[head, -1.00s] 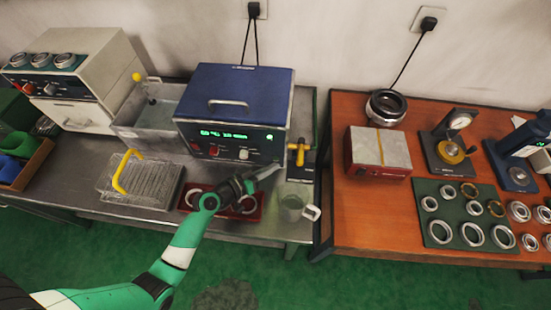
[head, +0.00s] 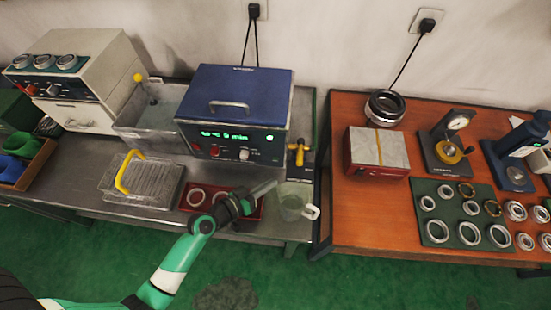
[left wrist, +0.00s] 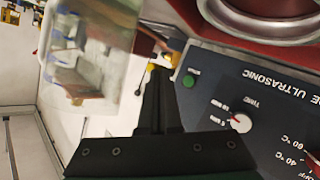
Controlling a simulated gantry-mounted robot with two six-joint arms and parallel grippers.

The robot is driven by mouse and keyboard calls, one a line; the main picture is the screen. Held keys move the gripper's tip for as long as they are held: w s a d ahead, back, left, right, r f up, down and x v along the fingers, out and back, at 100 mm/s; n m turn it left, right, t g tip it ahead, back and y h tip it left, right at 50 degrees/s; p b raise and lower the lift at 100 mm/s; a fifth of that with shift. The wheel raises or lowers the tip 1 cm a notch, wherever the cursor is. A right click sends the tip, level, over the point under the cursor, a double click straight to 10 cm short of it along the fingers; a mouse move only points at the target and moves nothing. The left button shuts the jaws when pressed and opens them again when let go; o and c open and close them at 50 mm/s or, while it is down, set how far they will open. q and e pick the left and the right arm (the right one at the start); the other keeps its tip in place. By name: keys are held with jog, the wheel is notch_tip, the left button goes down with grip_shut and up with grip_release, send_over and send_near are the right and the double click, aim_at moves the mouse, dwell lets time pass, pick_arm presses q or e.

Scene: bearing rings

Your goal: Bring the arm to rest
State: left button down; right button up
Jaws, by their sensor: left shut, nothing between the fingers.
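My left arm reaches in from the lower left of the head view. Its gripper (head: 262,188) is shut and empty, above the right end of the red tray (head: 228,214) on the steel bench. In the left wrist view the closed fingers (left wrist: 158,90) point up between a clear vessel and the dark control panel. My right gripper is not in view.
The red tray holds bearing rings (head: 195,197). A glass beaker (head: 291,208) stands close right of the gripper. Behind is the blue-topped ultrasonic unit (head: 236,90); a wire basket (head: 141,180) lies left. The wooden table (head: 345,225) stands right, with rings on a green mat.

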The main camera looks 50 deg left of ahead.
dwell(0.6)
pick_arm(q)
jog(key=w+d+r+m+t+h, duration=0.2)
jog(key=w+d+r, duration=0.15)
jog(key=r, duration=0.85)
jog(key=w+d+r+m+t+h, duration=0.1)
jog(key=w+d+r+m+t, duration=0.2)
jog(key=r, duration=0.8)
jog(key=w+d+r+m+t+h, duration=0.15)
jog(key=w+r, duration=0.35)
jog(key=r, duration=0.7)
jog(key=s+d+r+m+t, duration=0.15)
jog(key=s+r, duration=0.25)
jog(key=r, duration=0.5)
jog(key=s+r+t, duration=0.3)
jog(key=s+r, duration=0.2)
jog(key=r, duration=0.5)
jog(key=s+d+r+m+t, duration=0.15)
jog(key=s+r, duration=0.25)
jog(key=r, duration=0.5)
jog(key=a+r+n+y+p, duration=0.3)
jog(key=r+n+y+p, duration=0.1)
jog(key=r+p, duration=2.9)
jog(key=shift+r+p, duration=0.25)
jog(key=shift+p, duration=0.3)
